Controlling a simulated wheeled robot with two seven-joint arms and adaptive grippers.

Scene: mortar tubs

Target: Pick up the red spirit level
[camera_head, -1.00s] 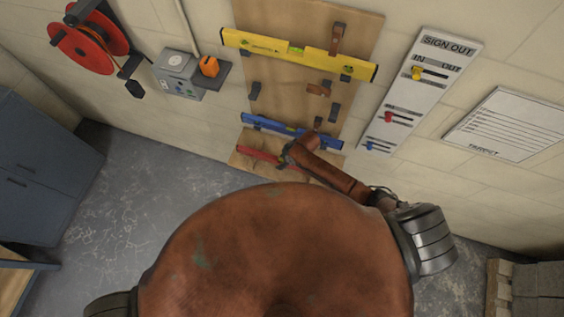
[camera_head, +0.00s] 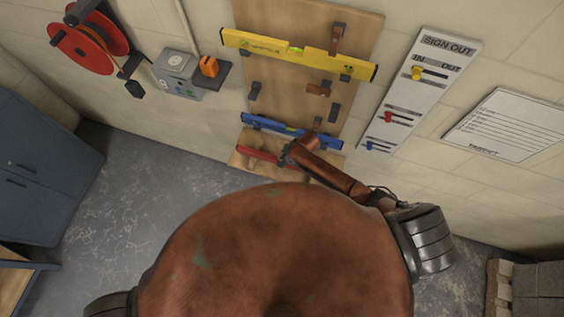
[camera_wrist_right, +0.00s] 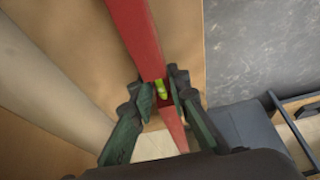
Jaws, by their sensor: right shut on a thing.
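The red spirit level (camera_head: 257,154) is at the bottom of the wooden board, below the blue level, in the head view. My right arm reaches over it and hides its right part. In the right wrist view the red level (camera_wrist_right: 138,38) runs from the top down between the fingers, with its green vial showing. My right gripper (camera_wrist_right: 163,92) is shut on the level near the vial. In the head view the right gripper (camera_head: 290,154) is small and partly hidden by its own arm. My left gripper is not in view.
The blue level (camera_head: 268,125) hangs just above, and a yellow level (camera_head: 285,55) hangs higher on the wooden board (camera_head: 290,90). A sign-out panel (camera_head: 405,105) is on the wall to the right. A grey cabinet (camera_head: 40,165) stands at left, with open floor between.

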